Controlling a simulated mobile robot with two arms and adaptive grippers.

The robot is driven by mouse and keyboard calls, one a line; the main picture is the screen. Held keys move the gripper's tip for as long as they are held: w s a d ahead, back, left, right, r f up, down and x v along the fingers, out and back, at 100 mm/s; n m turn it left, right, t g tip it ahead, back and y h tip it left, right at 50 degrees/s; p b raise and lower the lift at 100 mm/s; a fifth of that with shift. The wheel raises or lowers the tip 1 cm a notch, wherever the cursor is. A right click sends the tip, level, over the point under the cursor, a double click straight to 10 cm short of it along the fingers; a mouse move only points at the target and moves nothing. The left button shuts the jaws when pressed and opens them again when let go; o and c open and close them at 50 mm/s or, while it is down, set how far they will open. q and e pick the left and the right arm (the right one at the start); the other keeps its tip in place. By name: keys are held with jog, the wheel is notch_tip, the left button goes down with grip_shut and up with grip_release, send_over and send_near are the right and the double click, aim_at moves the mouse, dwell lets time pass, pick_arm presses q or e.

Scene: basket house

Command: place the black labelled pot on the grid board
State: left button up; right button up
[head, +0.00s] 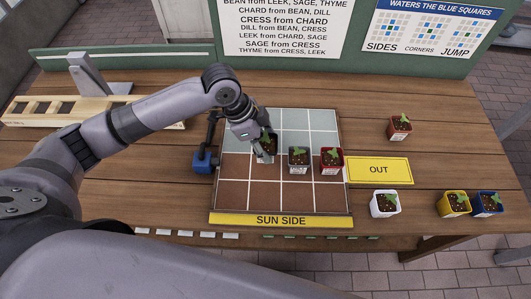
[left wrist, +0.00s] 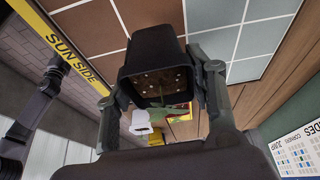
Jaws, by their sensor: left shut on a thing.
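My left gripper (head: 262,150) is shut on the black pot (head: 269,146), which holds a green seedling and soil. In the left wrist view the black pot (left wrist: 152,45) sits between the two fingers, with its soil facing the camera. It is over the second column from the left of the grid board (head: 234,194), near the line between the grey-green and brown rows. I cannot tell whether its base touches the board. A dark pot with a white label (head: 299,158) and a red pot (head: 331,161) stand upright just right of it.
Off the board are a terracotta pot (head: 400,128), white pot (head: 385,204), yellow pot (head: 453,204) and blue pot (head: 487,204). The board's front row is clear.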

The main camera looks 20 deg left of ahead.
pick_arm(q)
notch_tip(320, 180, down, 2)
jog(key=shift+d+f, duration=0.1)
notch_tip(320, 180, down, 3)
jog(key=shift+f, duration=0.2)
pick_arm(e)
jog(key=shift+a+r, duration=0.25)
jog(key=shift+a, duration=0.45)
pick_arm(q)
jog(key=shift+f, duration=0.1)
pick_arm(e)
jog(key=shift+d, duration=0.25)
pick_arm(q)
jog(key=o, duration=1.2)
pick_arm(e)
jog(key=shift+d, duration=0.2)
pick_arm(q)
jog(key=v, duration=1.2)
jog(key=shift+b, duration=0.35)
pick_arm(e)
jog(key=shift+a+f, duration=0.3)
jog(key=shift+f, duration=0.25)
